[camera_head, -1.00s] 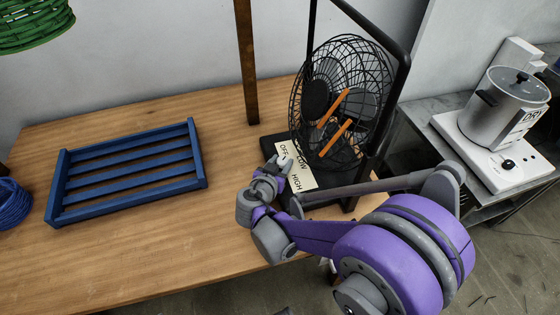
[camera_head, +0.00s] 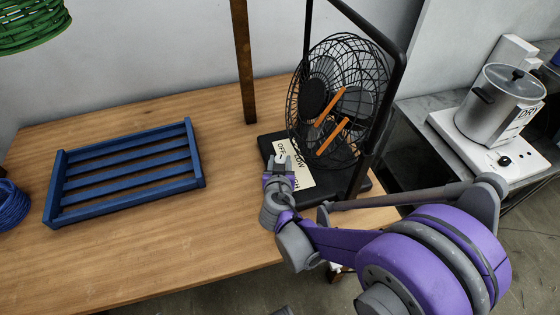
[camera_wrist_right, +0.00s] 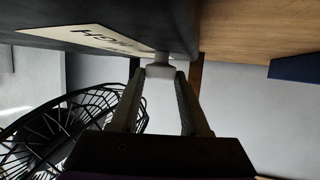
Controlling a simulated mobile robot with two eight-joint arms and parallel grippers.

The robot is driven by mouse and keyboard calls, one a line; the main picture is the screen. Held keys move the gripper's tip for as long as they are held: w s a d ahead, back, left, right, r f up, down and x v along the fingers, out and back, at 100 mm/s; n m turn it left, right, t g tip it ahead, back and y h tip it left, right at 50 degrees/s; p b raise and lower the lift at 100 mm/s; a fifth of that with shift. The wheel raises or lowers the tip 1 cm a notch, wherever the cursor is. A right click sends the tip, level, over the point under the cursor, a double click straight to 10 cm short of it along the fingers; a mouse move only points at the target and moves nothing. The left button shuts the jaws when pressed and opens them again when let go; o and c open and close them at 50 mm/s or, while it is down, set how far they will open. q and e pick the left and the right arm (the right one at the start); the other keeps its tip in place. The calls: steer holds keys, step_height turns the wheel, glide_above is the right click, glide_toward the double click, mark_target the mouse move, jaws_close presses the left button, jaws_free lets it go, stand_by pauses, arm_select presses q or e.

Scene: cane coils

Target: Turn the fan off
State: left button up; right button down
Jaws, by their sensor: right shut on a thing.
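The black fan (camera_head: 350,95), with a round wire cage and orange strips, stands at the back right of the wooden table. On its dark base a cream label (camera_head: 304,178) reads OFF, LOW and HIGH, partly covered by my gripper. The knob's exact setting cannot be told. My left gripper is not in view.
A blue slatted rack (camera_head: 130,170) lies on the table (camera_head: 180,245), with a blue coil (camera_head: 12,203) at its left and a green basket-like thing (camera_head: 30,25) above. A wooden post (camera_head: 243,65) stands behind. A silver pot (camera_head: 500,105) sits on a right-hand side table.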

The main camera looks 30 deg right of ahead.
steer(key=shift+c, duration=2)
jaws_free()
steer(key=p+v, duration=0.2)
steer(key=v, duration=0.8)
steer(key=shift+s+a+r, duration=0.15)
steer(key=shift+s+a, duration=0.05)
steer(key=shift+s, duration=0.1)
